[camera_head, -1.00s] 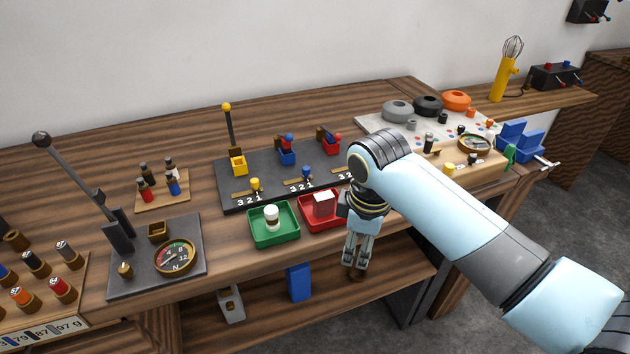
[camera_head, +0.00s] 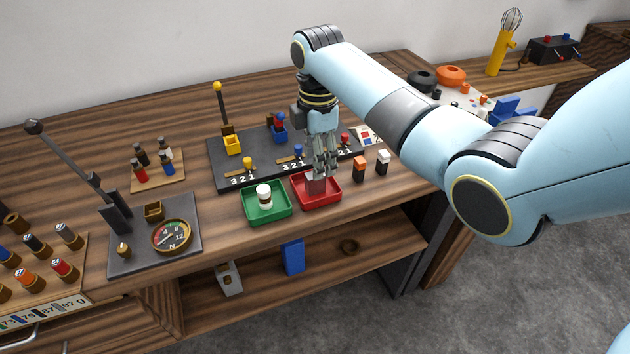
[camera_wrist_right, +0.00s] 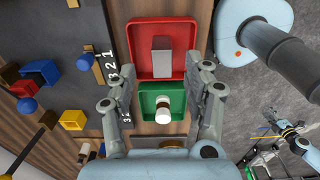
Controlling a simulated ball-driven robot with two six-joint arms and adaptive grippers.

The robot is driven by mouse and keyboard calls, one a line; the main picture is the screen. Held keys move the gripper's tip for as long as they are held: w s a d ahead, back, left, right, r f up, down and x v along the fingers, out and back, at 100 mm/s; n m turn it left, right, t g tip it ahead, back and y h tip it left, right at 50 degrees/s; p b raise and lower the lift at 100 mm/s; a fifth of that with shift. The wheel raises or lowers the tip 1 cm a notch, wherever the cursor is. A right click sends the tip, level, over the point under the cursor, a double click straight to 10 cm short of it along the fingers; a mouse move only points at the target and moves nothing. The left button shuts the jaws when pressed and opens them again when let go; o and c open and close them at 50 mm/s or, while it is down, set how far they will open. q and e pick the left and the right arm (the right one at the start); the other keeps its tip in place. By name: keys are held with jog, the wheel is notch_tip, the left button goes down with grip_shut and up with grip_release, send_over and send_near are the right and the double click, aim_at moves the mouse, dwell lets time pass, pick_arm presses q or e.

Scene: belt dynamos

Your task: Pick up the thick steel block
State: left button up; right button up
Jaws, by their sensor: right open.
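The thick steel block (camera_head: 315,184) stands in the red tray (camera_head: 333,202), partly hidden by my fingers in the head view. In the right wrist view the grey block (camera_wrist_right: 162,57) lies inside the red tray (camera_wrist_right: 134,42). My right gripper (camera_head: 322,171) points down just above the tray. In the wrist view its two fingers (camera_wrist_right: 165,78) are spread wide on either side, with nothing between them touching. I cannot tell the exact height over the block. My left gripper is not in view.
A green tray (camera_head: 267,215) with a white-capped cylinder (camera_head: 264,195) stands directly left of the red one. A dark board (camera_head: 222,172) with levers and coloured cups lies behind. Small orange (camera_head: 359,170) and white-topped (camera_head: 383,162) pieces stand to the right.

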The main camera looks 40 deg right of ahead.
aim_at(315, 183)
jog(key=f, duration=0.5)
jog(key=shift+a+f+p, duration=0.2)
jog(key=shift+a+p, duration=0.1)
grip_shut()
